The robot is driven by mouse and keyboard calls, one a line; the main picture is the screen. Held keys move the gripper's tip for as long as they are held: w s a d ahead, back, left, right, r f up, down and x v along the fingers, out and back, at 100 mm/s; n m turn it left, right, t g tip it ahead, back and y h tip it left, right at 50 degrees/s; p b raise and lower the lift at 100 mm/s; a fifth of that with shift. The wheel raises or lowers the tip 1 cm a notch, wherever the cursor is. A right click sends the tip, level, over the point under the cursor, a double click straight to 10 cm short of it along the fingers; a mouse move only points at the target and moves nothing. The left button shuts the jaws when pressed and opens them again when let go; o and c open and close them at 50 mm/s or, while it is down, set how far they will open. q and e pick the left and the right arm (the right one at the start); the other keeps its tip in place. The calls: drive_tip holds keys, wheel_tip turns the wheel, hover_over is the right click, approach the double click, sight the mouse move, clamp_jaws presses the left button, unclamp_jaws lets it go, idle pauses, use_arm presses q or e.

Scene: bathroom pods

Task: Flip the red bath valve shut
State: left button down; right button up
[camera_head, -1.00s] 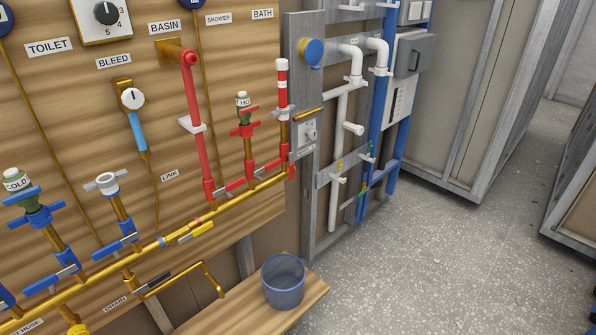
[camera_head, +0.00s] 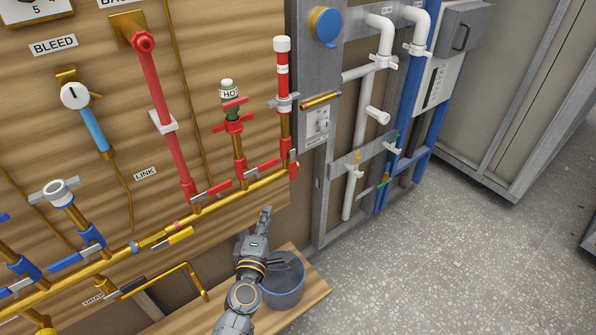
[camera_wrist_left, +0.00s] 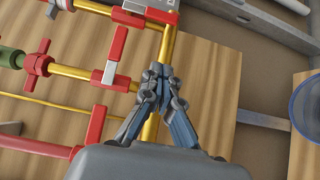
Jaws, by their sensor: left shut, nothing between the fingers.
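The red bath valve (camera_head: 292,165) sits at the foot of the red-and-white BATH riser (camera_head: 283,85), where it meets the brass pipe. Its red lever appears to lie along the riser. In the left wrist view, the bath valve (camera_wrist_left: 128,18) is at the top, partly cut off by the edge. My left gripper (camera_head: 265,212) is shut and empty, below and left of the valve in the head view, apart from it. In the left wrist view its closed fingertips (camera_wrist_left: 158,74) overlap the brass pipe; contact cannot be told. My right gripper is not in view.
Two other red levers, the hot lever (camera_head: 262,168) and the basin lever (camera_head: 213,193), are close on the left. A blue-grey bucket (camera_head: 288,297) stands on the wooden ledge (camera_head: 312,290) under my left arm. A grey frame post (camera_head: 312,200) is right of the valve.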

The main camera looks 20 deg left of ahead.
use_arm(q)
approach(293, 165)
drive_tip(key=w+a+f, duration=0.2)
drive_tip(key=a+f, duration=0.1)
drive_tip(key=a, duration=0.2)
drive_tip(key=shift+w+d, duration=0.45)
drive_tip(key=shift+w, duration=0.25)
drive_tip(key=shift+w+d, duration=0.4)
drive_tip(key=shift+w, duration=0.25)
drive_tip(key=shift+w+d, duration=0.45)
drive_tip(key=shift+w, duration=0.25)
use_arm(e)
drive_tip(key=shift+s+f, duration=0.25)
use_arm(q)
drive_tip(key=shift+b, duration=0.4)
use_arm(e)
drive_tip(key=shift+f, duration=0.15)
use_arm(q)
drive_tip(key=shift+w+d+f+n+b, duration=0.15)
drive_tip(key=shift+n+b, duration=0.15)
drive_tip(key=shift+b, duration=0.6)
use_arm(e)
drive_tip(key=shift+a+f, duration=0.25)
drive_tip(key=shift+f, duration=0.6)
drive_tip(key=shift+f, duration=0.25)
